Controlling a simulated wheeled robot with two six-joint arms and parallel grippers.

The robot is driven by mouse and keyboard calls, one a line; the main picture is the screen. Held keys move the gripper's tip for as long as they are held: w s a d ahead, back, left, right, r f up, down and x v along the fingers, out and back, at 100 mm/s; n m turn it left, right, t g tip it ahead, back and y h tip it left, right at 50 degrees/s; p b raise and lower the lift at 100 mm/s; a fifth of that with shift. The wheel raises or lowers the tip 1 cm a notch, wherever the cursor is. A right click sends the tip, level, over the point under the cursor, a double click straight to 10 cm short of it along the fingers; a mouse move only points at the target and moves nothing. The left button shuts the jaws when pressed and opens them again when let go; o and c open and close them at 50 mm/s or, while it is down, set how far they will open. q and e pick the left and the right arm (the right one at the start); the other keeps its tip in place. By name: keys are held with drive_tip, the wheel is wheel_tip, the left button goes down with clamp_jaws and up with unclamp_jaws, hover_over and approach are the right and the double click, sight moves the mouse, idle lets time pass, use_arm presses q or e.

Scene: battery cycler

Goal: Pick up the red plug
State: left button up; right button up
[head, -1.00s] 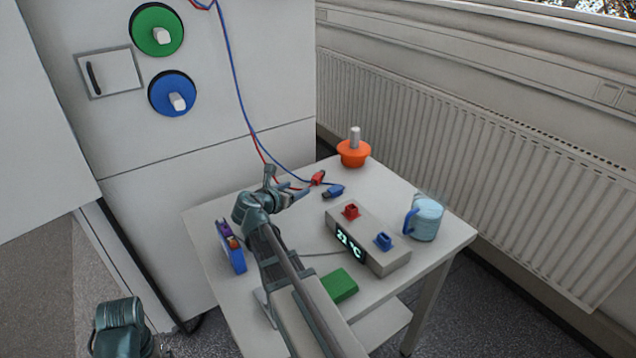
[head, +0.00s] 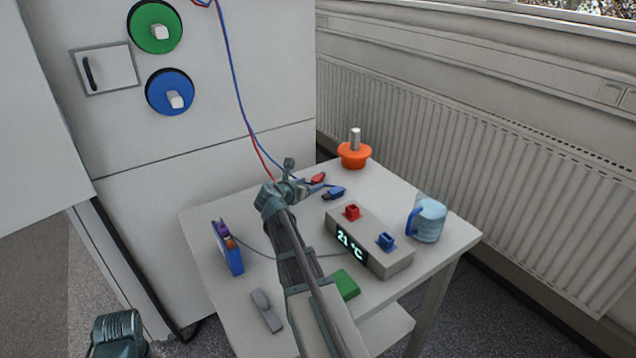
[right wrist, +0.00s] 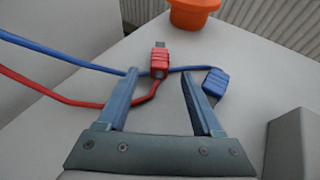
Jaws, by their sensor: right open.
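The red plug (head: 318,177) lies on the white table (head: 382,203) near its back edge, on a red cable. In the right wrist view the red plug (right wrist: 159,63) shows between and just beyond the fingertips, its metal tip pointing away. My right gripper (head: 306,173) is open and empty. In the right wrist view its fingers (right wrist: 159,76) stand on either side of the red plug and its cable, with no clear contact. A teal part of my left arm shows at the lower left of the head view; its fingers are not seen.
The blue plug (head: 334,192) lies close by, right of the right finger; its blue cable (right wrist: 60,55) crosses the red one. An orange knob-like object (head: 354,155) stands behind. A display box with red and blue sockets (head: 371,243) and a mug (head: 428,220) stand right.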

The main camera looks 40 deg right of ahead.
sight(314, 182)
drive_tip(key=b+x, duration=0.1)
drive_tip(key=x, duration=0.2)
drive_tip(key=shift+w+d+f, duration=0.2)
drive_tip(key=shift+d+f, duration=0.05)
drive_tip(key=shift+r, duration=0.1)
clamp_jaws()
